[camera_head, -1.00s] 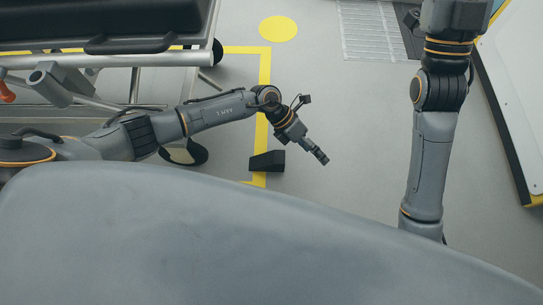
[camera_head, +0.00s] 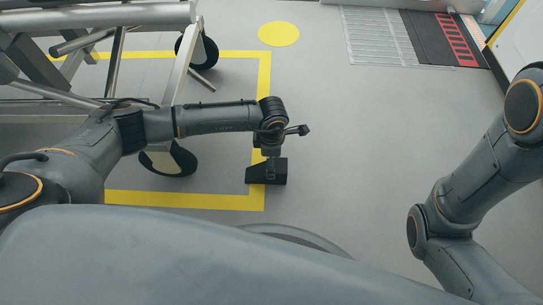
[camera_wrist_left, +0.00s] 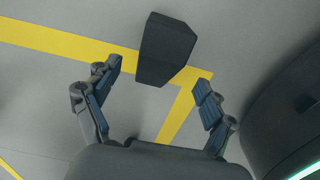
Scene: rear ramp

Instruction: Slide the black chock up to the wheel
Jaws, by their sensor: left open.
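The black chock (camera_head: 254,174) lies on the grey floor, over the right-hand yellow line near its lower corner. It also shows in the left wrist view (camera_wrist_left: 166,45). The nearer dark wheel (camera_head: 183,160) of the metal-framed trolley stands to the left of the chock, with a clear gap between them. My left gripper (camera_head: 272,172) points down over the chock and hides part of it. In the left wrist view its fingers (camera_wrist_left: 155,80) are spread, with the chock just beyond the fingertips; I cannot tell whether they touch. My right gripper is out of view; only its arm shows.
The trolley's metal frame (camera_head: 110,16) and legs fill the upper left, close to my left arm. A second wheel (camera_head: 208,48) stands farther back. Yellow lines and a yellow disc (camera_head: 278,31) mark the floor. Open floor lies right of the chock.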

